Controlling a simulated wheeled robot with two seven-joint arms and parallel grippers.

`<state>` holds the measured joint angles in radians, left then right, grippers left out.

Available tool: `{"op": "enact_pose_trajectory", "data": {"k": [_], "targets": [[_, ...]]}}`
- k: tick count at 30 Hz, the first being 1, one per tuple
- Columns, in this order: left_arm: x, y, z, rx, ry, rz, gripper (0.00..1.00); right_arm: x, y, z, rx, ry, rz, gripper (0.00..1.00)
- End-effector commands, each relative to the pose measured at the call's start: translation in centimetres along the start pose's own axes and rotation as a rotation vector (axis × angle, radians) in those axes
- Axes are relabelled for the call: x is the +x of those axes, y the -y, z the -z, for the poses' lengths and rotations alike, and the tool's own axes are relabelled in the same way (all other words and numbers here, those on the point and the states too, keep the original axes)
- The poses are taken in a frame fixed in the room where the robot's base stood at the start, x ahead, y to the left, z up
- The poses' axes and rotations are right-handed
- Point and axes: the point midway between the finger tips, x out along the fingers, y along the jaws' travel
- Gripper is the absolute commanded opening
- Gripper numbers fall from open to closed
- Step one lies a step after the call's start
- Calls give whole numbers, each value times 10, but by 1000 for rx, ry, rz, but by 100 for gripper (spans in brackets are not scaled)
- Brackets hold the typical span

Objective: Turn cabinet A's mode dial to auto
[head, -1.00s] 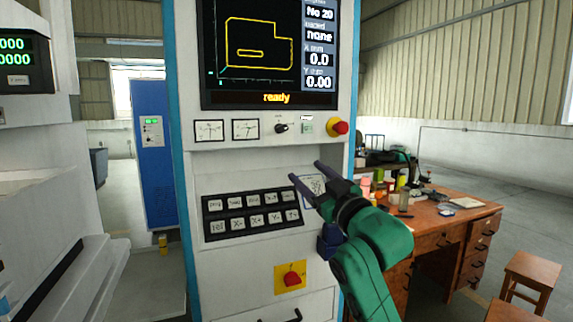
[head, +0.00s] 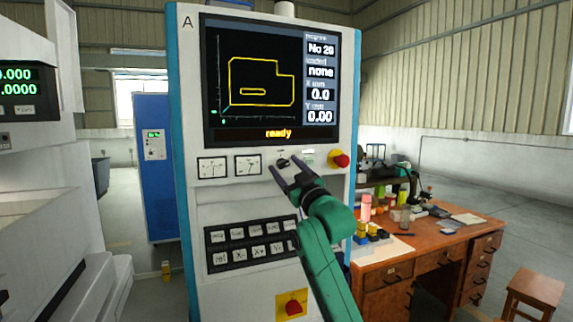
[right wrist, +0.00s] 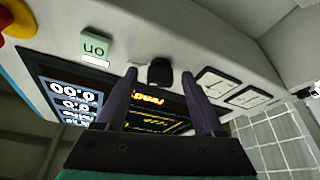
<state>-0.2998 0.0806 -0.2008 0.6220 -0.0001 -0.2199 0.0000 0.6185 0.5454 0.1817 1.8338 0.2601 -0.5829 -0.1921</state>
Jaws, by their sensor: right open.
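Cabinet A (head: 187,200) is the white panel with blue sides and a letter A at its top left. Its black mode dial (head: 282,162) sits below the screen, between the meters and the lit button. In the right wrist view the dial (right wrist: 160,72) shows between and beyond my fingertips. My right gripper (head: 284,166) is open and empty, its fingertips at the dial's height in the head view. I cannot tell whether they touch the panel. The dial's setting cannot be read. My left gripper is not in view.
Two meters (head: 230,166) lie left of the dial. A pale green button (head: 307,156) and a red stop knob (head: 339,159) lie to its right. A keypad (head: 250,244) and a red switch (head: 292,306) are lower. A cluttered wooden desk (head: 385,276) stands behind, right.

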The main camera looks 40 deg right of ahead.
Motion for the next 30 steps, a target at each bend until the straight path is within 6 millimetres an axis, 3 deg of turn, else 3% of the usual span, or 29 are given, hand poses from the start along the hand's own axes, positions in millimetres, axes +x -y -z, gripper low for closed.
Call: {"op": "enact_pose_trajectory", "data": {"k": [2,6,8,20,30], "targets": [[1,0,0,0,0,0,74,0,0,0,0,0,0,70],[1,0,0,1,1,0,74,-1,0,0,0,0,0,20],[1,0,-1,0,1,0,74,-1,0,0,1,0,0,0],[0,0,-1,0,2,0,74,-1,-1,0,-48,2,19,0],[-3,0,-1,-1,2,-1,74,0,-3,0,-256,5,103,0]]}}
